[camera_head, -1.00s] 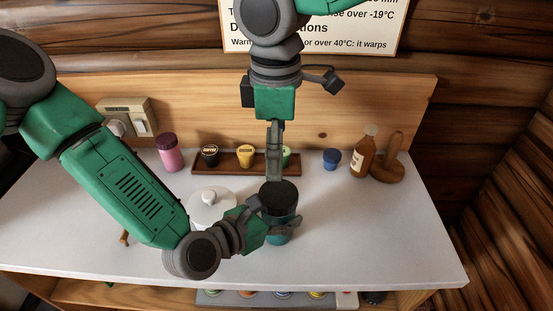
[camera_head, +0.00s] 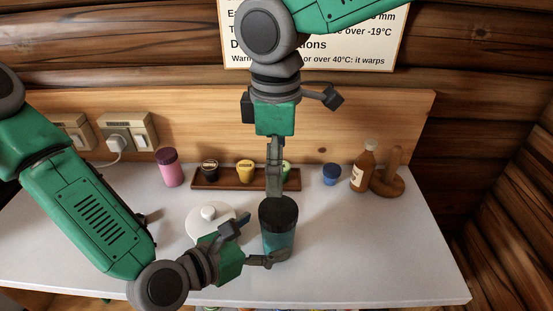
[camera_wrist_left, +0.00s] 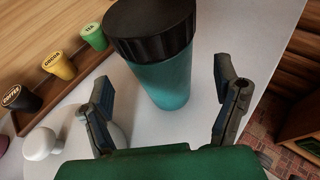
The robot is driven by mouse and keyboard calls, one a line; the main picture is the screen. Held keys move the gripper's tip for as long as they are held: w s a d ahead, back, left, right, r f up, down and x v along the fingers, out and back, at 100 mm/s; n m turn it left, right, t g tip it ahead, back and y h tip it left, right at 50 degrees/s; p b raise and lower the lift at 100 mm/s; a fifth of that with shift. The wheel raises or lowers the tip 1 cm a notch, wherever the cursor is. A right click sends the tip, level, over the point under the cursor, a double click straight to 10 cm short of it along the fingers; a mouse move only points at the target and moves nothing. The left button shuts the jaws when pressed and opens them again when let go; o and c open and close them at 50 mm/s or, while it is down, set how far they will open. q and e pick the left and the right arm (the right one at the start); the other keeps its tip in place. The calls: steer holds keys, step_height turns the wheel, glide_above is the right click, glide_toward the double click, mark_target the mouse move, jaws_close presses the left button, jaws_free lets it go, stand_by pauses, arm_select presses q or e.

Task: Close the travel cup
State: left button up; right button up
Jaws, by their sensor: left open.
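The travel cup (camera_head: 278,241) stands upright on the white tabletop, a teal body with a black lid (camera_head: 278,211) on top. In the left wrist view the cup body (camera_wrist_left: 167,82) and the ribbed black lid (camera_wrist_left: 150,30) appear close, with no visible gap between them. My left gripper (camera_head: 258,240) is open to the left of the cup; its fingers are spread apart in the left wrist view (camera_wrist_left: 172,92), with the cup beyond them. My right gripper (camera_head: 274,194) points down at the lid's back edge. Its fingers show edge-on, so I cannot tell their opening or contact.
A white lidded pot (camera_head: 207,224) stands left of the cup, partly behind my left gripper. Behind are a wooden rack (camera_head: 222,184) with small jars, a pink jar (camera_head: 170,169), a blue jar (camera_head: 331,174) and a brown bottle (camera_head: 363,168). The right tabletop is clear.

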arm_select(q)
steer(key=v, duration=0.6)
steer(key=shift+s+a, duration=0.25)
steer(key=shift+a, duration=0.05)
steer(key=shift+d+r, duration=0.1)
